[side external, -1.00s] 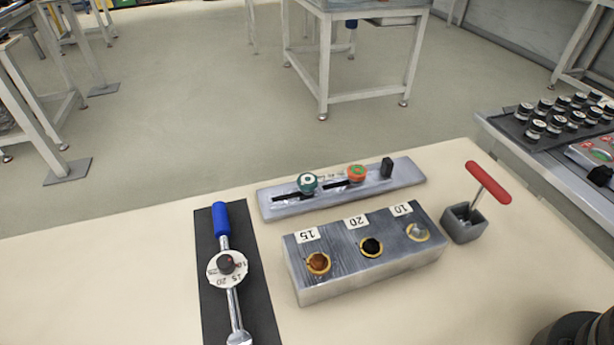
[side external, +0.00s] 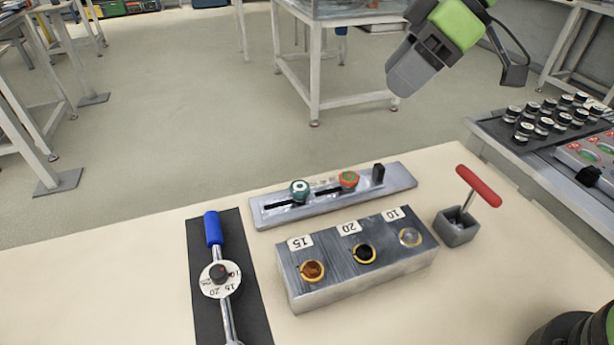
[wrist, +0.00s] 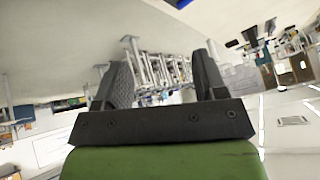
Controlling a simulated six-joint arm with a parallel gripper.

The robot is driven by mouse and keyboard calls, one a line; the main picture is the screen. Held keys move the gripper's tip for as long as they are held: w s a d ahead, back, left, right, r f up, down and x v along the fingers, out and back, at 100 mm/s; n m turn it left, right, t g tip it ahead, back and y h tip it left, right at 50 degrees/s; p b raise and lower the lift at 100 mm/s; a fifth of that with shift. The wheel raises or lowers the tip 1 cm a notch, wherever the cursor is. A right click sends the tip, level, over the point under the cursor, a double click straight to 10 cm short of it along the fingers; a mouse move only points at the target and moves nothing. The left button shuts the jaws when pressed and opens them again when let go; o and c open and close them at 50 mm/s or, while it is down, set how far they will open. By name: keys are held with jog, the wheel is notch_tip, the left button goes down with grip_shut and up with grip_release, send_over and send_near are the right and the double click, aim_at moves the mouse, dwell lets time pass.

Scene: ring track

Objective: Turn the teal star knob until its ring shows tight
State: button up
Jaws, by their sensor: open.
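The teal star knob (side external: 299,187) sits toward the left of a grey slotted plate (side external: 398,181) on the table. It has a pale ring with a dark centre on top; the ring's reading is too small to tell. An orange knob with a green top (side external: 348,179) sits to its right on the same plate. My gripper (side external: 403,80) hangs high at the upper right, well above and apart from the knobs. In the wrist view its two fingers (wrist: 168,75) are spread apart with nothing between them.
A metal block with sockets marked 15, 20 and 10 (side external: 330,290) stands in front of the plate. A blue-handled wrench with a dial (side external: 219,278) lies on a dark mat at left. A red T-handle (side external: 479,186) stands in a grey holder at right. Beige table is clear at far left.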

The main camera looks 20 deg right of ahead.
aim_at(300, 186)
jog(key=w+a+f+n, duration=0.1)
jog(key=f+n, duration=0.1)
jog(key=f, duration=0.2)
jog(key=w+a+f+n+g+y, duration=0.1)
jog(key=w+a+f+n, duration=0.1)
jog(key=f, duration=0.3)
jog(key=w+a+f+n+y, duration=0.1)
jog(key=w+f+n, duration=0.1)
jog(key=f, duration=0.2)
jog(key=shift+a+f+g, duration=0.15)
jog(key=shift+g, duration=0.25)
jog(key=x, duration=0.9)
jog(key=shift+a+f, duration=0.2)
jog(key=shift+a, duration=0.1)
jog(key=c, duration=0.9)
